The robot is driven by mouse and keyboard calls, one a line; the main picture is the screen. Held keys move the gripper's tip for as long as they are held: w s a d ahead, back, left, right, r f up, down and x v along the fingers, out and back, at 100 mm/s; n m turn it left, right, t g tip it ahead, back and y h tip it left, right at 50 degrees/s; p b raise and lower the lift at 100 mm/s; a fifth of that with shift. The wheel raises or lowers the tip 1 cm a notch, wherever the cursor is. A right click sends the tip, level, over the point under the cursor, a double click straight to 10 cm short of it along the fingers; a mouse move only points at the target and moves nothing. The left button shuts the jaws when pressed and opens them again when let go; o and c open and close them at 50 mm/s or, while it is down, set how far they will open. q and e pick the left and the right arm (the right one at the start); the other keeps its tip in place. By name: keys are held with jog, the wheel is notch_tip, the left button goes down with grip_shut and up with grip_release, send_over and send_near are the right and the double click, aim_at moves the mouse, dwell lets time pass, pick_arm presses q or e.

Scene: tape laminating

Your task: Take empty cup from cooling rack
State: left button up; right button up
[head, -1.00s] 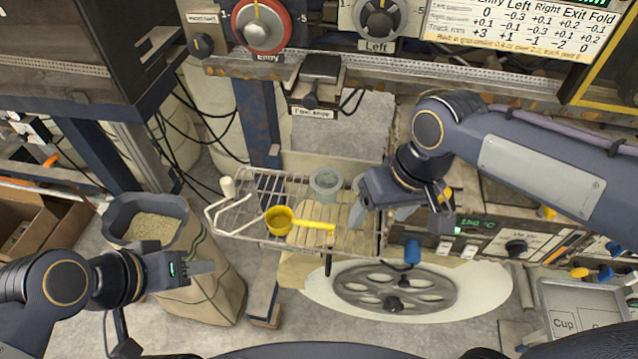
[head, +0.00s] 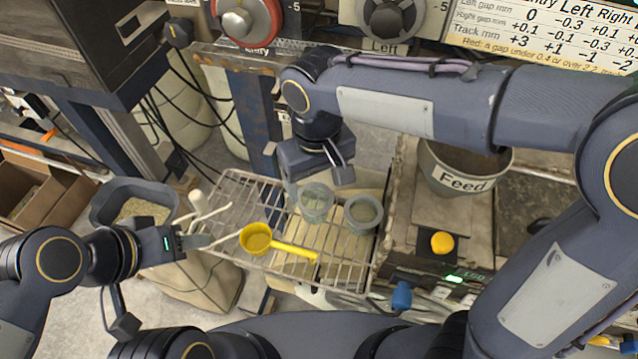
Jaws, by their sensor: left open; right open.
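The wire cooling rack (head: 344,262) holds two small grey-green cups and a yellow scoop. The left cup (head: 316,204) stands upright near the rack's middle, and the right cup (head: 362,214) stands beside it near the right end. I cannot tell for sure whether either cup is empty. My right gripper (head: 318,184) is open, with its fingers pointing down at the far side of the left cup; contact is not clear. My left gripper (head: 205,241) is open and empty at the rack's left end, by its white handle.
The yellow scoop (head: 257,239) lies across the rack's front, left of the cups. A Feed bucket (head: 462,171) and a yellow button (head: 442,242) are to the right. A bin of granules (head: 128,193) stands at the left.

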aim_at(315, 204)
jog(key=f, duration=0.7)
jog(key=shift+a+f, duration=0.2)
jog(key=shift+f, duration=0.2)
jog(key=c, duration=0.7)
